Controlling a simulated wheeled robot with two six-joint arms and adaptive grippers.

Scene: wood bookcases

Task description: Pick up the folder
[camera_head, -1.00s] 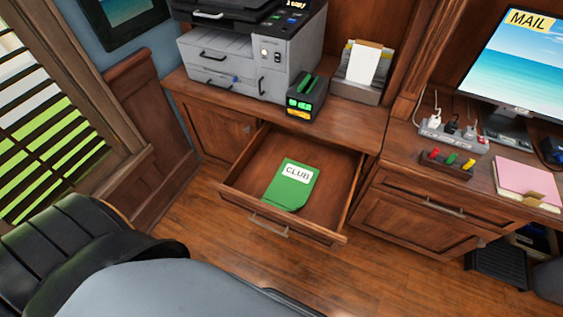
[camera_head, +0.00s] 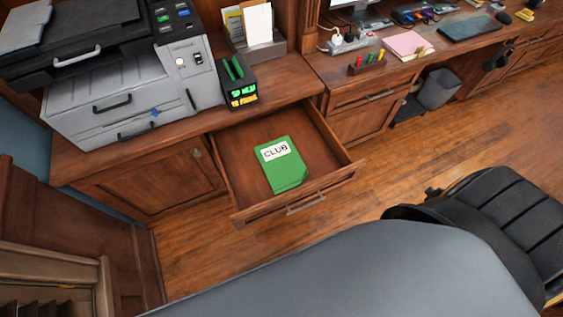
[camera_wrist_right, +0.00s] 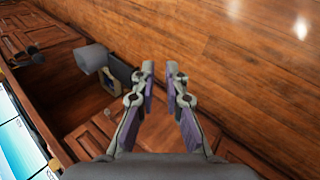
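The green folder (camera_head: 284,166), with a white label reading CLUB, lies flat in the open wooden drawer (camera_head: 230,178) in the head view. Its label faces up and nothing covers it. The drawer holds nothing else that I can see. My right gripper (camera_wrist_right: 160,68) shows in the right wrist view with its two fingers apart and nothing between them. It points towards the floor and the desk area, and the folder is not in that view. My left gripper is not in view.
A grey bin (camera_head: 438,90) stands below.

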